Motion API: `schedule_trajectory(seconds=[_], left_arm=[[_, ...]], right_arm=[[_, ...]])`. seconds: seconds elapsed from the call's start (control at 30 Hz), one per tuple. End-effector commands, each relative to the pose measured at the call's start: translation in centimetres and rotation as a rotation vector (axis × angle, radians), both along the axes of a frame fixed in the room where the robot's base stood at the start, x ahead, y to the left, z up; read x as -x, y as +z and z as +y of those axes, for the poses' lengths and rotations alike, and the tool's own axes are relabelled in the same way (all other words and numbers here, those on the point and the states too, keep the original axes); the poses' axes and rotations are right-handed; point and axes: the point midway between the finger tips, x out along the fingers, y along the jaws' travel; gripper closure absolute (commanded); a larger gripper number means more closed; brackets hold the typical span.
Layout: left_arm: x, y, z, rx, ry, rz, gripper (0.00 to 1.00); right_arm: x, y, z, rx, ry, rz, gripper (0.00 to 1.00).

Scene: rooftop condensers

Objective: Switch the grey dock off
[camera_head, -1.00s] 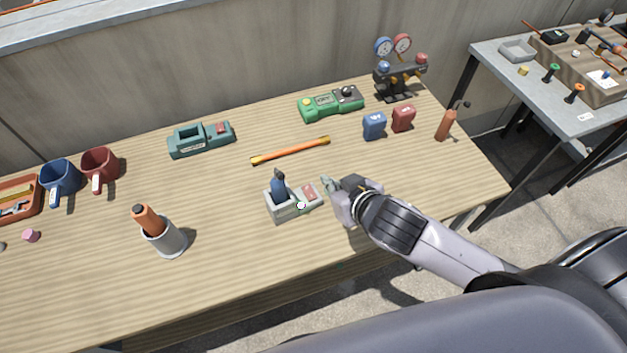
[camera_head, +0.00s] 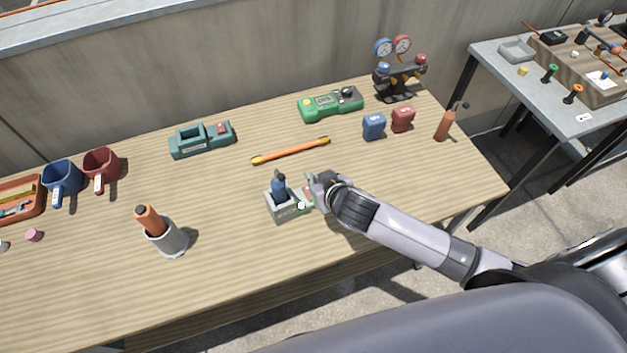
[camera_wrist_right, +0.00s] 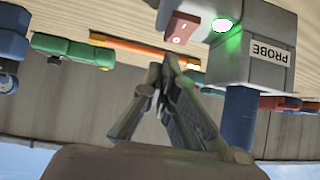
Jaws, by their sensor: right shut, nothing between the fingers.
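The grey dock (camera_head: 283,213) stands mid-table with a blue-handled tool (camera_head: 279,183) upright in it. In the right wrist view the dock (camera_wrist_right: 262,72) bears a PROBE label, a red rocker switch (camera_wrist_right: 182,31) and a lit green lamp (camera_wrist_right: 222,25). The lamp (camera_head: 301,206) looks white with a green glow in the head view. My right gripper (camera_head: 311,182) is shut and empty, at the switch end of the dock. In the wrist view its fingertips (camera_wrist_right: 164,65) are close to the switch; contact cannot be told. My left gripper is out of view.
A teal dock (camera_head: 187,149) with a red switch stands at the back left. An orange stick (camera_head: 290,151), green meter (camera_head: 318,110), gauge manifold (camera_head: 399,80), and blue (camera_head: 374,127) and red (camera_head: 402,119) blocks lie behind.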

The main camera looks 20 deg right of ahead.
Motion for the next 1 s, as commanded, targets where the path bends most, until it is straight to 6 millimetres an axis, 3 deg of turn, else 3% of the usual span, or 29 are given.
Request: schedule_trajectory(seconds=[0.2,1.0], left_arm=[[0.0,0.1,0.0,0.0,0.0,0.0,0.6],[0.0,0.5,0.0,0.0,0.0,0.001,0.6]], right_arm=[[-0.2,-1.4,0.0,-0.001,-0.001,-0.002,1.0],[-0.4,-2.1,0.0,0.001,-0.001,0.003,1.0]])
